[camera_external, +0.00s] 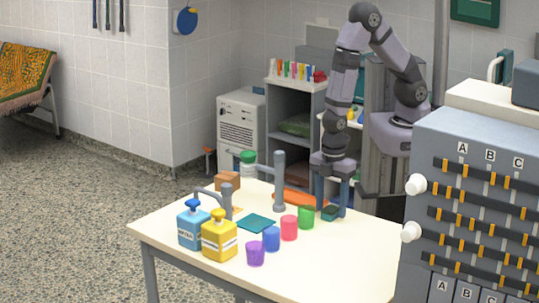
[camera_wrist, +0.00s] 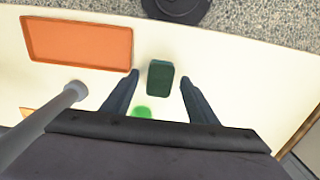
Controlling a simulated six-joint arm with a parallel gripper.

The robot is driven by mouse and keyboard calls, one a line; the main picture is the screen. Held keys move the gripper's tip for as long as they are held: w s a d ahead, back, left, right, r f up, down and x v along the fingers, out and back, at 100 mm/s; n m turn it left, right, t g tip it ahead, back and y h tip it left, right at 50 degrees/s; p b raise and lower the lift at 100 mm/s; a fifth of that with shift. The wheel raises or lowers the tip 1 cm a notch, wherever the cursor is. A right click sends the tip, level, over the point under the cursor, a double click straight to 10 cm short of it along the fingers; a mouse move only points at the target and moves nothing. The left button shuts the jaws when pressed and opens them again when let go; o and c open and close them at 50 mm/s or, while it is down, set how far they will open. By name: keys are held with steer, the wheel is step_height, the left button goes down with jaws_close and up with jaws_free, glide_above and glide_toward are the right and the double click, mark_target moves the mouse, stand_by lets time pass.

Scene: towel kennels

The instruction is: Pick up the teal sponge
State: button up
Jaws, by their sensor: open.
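The teal sponge (camera_wrist: 160,78) is a small dark teal block on the cream table. In the wrist view it lies between and just beyond the fingertips of my gripper (camera_wrist: 158,80), with gaps on both sides. In the external view my gripper (camera_external: 332,212) points straight down at the table's far right part, and the sponge (camera_external: 331,211) shows low between its fingers. My gripper is open and holds nothing. I cannot tell the exact height of the fingertips above the table.
A green cup (camera_external: 306,217) stands close left of my gripper, beside red, blue and purple cups. An orange tray (camera_wrist: 78,42) lies left of the sponge. A grey post (camera_external: 279,180) rises nearby. A teal cloth (camera_external: 256,223) and two bottles (camera_external: 219,237) are further left.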

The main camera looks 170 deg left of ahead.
mark_target(331, 209)
steer(key=c, duration=1.2)
steer(key=shift+o, duration=0.2)
steer(key=shift+r, duration=0.2)
step_height(331, 209, up, 10)
steer(key=shift+f+b, duration=0.15)
steer(key=shift+b, duration=0.15)
